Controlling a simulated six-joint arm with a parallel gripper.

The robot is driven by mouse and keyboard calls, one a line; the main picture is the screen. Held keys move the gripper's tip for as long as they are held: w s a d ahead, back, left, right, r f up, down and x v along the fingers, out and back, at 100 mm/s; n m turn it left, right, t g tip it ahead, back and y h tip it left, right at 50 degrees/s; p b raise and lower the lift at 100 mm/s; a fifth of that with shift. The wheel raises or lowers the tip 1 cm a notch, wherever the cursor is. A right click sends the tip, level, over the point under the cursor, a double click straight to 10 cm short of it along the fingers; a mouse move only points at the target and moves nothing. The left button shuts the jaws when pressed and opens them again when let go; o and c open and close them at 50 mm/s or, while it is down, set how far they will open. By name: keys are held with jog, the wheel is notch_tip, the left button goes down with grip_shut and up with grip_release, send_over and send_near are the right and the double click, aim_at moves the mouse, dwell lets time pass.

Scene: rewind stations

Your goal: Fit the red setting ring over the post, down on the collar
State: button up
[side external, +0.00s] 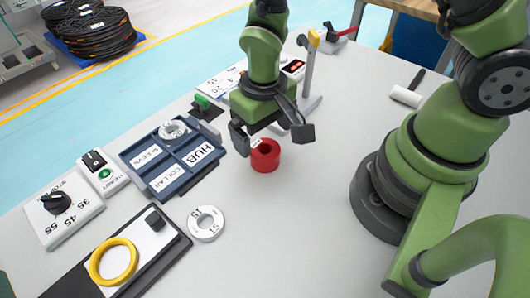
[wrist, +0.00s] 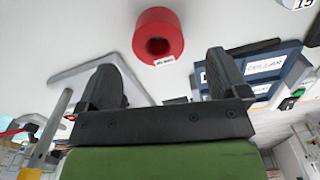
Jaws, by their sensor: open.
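The red setting ring (side external: 265,160) lies on the grey table below my gripper (side external: 271,134). It is a short thick red cylinder with a central hole and a small white label. In the wrist view the red ring (wrist: 158,37) sits beyond my fingertips (wrist: 168,78), not between them. My gripper is open and empty, its two dark fingers spread wide. An upright grey post (side external: 308,72) with a yellow top stands on a flat grey base behind my gripper.
A blue tray (side external: 168,191) with labelled compartments is left of the ring and holds a silver ring (side external: 173,129). Another silver ring (side external: 206,223) lies on the table in front.

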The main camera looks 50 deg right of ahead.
aim_at(265, 150)
jog(key=shift+d+f, duration=0.1)
jog(key=shift+f, duration=2.7)
jog(key=c, duration=1)
jog(key=shift+c, duration=0.2)
jog(key=shift+r, duration=0.1)
notch_tip(265, 150, up, 10)
jog(key=w+d+r+m, duration=0.3)
jog(key=w+d+r, duration=0.1)
jog(key=d, duration=0.2)
jog(key=w+d+r+m, duration=0.3)
jog(key=w+d+r, duration=0.1)
jog(key=d, duration=0.3)
jog(key=shift+w+d, duration=0.15)
jog(key=shift+w, duration=0.55)
